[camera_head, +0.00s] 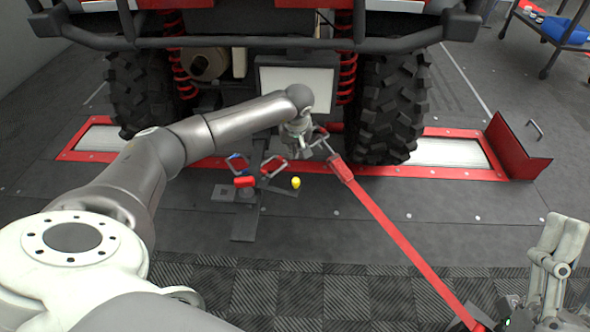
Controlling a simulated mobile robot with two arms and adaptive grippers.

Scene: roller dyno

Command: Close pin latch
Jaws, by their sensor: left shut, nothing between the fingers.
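My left gripper (300,141) is shut and empty, pointing down in front of the vehicle, at the top of a red strap (385,225). Just left of and below it is a low dark floor fixture (245,222) with a red block (244,182), grey loop handles (273,167) and a yellow knob (296,183). The pin latch seems to be part of this fixture, but its pin and its state are too small to tell. My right gripper (555,248) is at the lower right, away from the fixture; its finger opening is unclear.
A vehicle with big black tyres (393,105) stands behind, over red-framed roller plates (450,152). A red upright flap (518,146) is at the right. The taut strap crosses the floor to the lower right.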

